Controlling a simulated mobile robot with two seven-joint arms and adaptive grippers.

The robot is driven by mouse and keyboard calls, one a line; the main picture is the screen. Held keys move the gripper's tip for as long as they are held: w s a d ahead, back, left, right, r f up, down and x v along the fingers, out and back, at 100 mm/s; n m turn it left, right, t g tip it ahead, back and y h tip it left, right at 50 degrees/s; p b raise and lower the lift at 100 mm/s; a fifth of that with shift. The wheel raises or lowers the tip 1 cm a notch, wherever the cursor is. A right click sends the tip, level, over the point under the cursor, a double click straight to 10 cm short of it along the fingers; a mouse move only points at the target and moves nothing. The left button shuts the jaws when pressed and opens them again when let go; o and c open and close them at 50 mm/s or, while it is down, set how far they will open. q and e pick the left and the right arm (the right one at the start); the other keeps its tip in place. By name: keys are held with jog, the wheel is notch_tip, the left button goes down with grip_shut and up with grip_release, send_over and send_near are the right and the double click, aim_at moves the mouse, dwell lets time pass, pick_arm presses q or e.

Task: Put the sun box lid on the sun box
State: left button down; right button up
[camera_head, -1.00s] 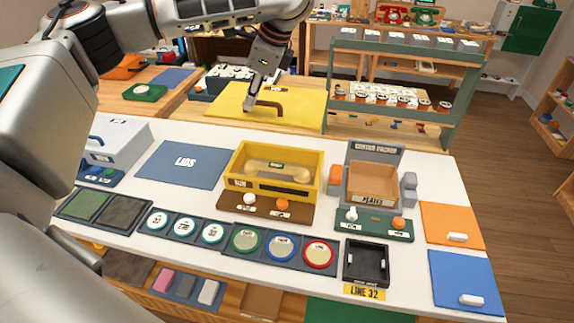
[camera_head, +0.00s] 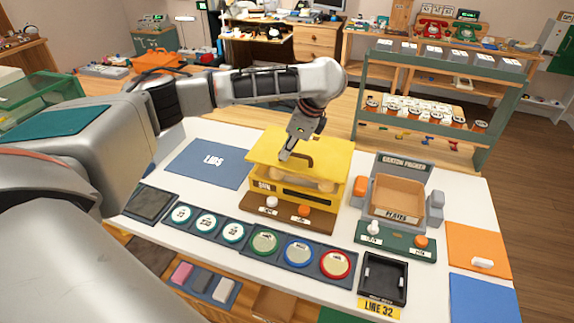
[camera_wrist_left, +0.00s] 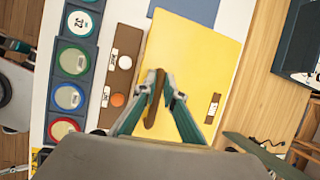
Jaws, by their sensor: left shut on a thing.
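The yellow sun box (camera_head: 322,201) stands on the white table, with a pale handset-like object (camera_head: 315,183) partly showing inside. The yellow sun box lid (camera_head: 265,149) is just above the box, over its back part, and a gap shows at the front. I cannot tell whether the lid touches the box rim. My left gripper (camera_head: 287,156) is shut on the lid's brown handle (camera_head: 302,158). In the left wrist view the fingers (camera_wrist_left: 155,98) hold the handle, and the lid (camera_wrist_left: 195,65) hides most of the box. My right gripper is not in view.
A brown button panel (camera_head: 288,213) lies in front of the box. The blue LIDS mat (camera_head: 205,163) to its left is bare. The carton packer (camera_head: 398,195) stands to the right. Round colored dials (camera_head: 264,242) line the front. A green shelf (camera_head: 440,85) stands behind.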

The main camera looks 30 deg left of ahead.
aim_at(289, 163)
pick_arm(q)
notch_tip(289, 163, down, 5)
jog(key=shift+f, duration=0.2)
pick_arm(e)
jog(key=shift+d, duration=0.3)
pick_arm(q)
jog(key=shift+f, duration=0.2)
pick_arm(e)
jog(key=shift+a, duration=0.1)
pick_arm(q)
jog(key=shift+f, duration=0.25)
jog(key=c, duration=2.1)
grip_release()
jog(key=shift+c, duration=0.2)
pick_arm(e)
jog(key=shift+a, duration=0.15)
